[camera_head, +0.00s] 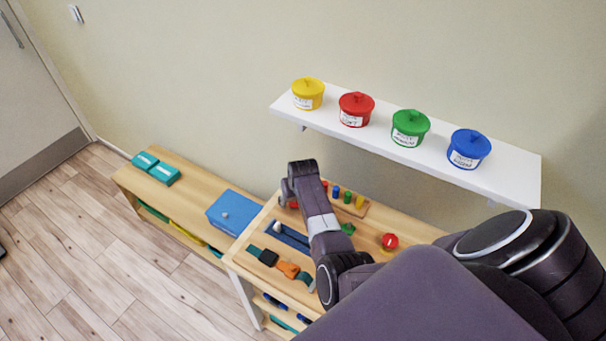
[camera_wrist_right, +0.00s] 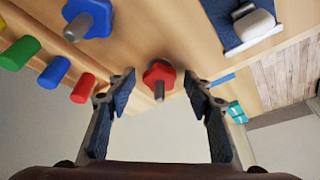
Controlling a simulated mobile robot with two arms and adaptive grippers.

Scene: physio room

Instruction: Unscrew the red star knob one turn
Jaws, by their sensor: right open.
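The red star knob (camera_wrist_right: 160,74) shows in the right wrist view, with a grey stem standing out of its middle. It sits against the wooden board, just beyond my fingertips. In the head view only a small red part of it (camera_head: 293,205) shows beside my right gripper (camera_head: 288,197). My right gripper (camera_wrist_right: 158,90) is open, its two dark padded fingers on either side of the knob in the picture, with visible gaps. I see no contact. My left gripper is not in view.
A blue star knob (camera_wrist_right: 96,16) and coloured pegs (camera_wrist_right: 54,72) are close by. A blue slide with a pale handle (camera_wrist_right: 254,24) lies on the other side. A white shelf (camera_head: 510,178) with several lidded pots (camera_head: 411,127) hangs above the wooden bench.

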